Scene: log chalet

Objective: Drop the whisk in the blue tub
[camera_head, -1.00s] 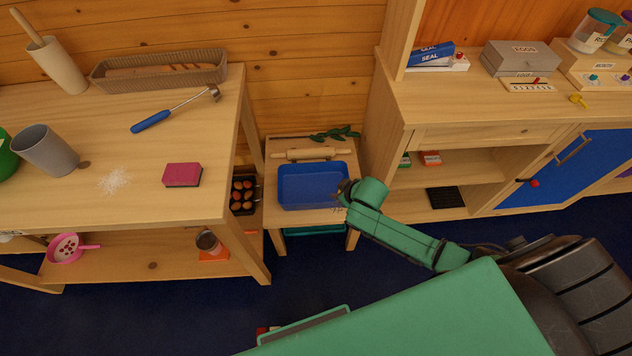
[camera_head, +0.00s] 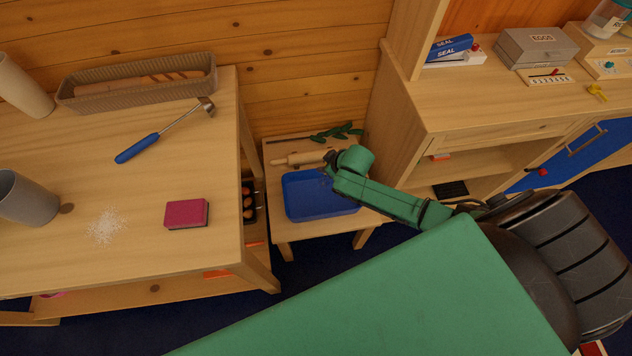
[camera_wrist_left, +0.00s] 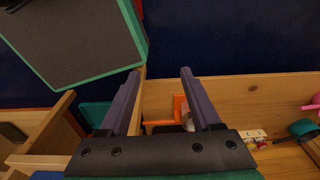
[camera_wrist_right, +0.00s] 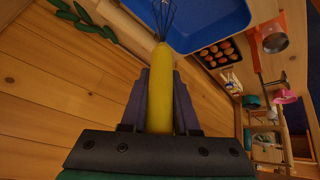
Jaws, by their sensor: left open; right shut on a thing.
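The blue tub (camera_head: 312,205) stands on a small wooden stand between the table and the cabinet. Its rim also shows at the top of the right wrist view (camera_wrist_right: 215,38). My right gripper (camera_head: 331,163) is at the tub's back right edge in the head view. In the right wrist view my right gripper (camera_wrist_right: 159,78) is shut on the yellow handle of the whisk (camera_wrist_right: 160,88). The whisk's dark wires point away from me and overlap the tub's corner. My left gripper (camera_wrist_left: 160,72) is open and empty in the left wrist view.
A rolling pin (camera_head: 300,159) and green leaves (camera_head: 338,132) lie behind the tub. The table at left holds a blue-handled tool (camera_head: 140,147), a red sponge (camera_head: 186,213) and a bread basket (camera_head: 140,82). The cabinet (camera_head: 400,140) stands close on the right.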

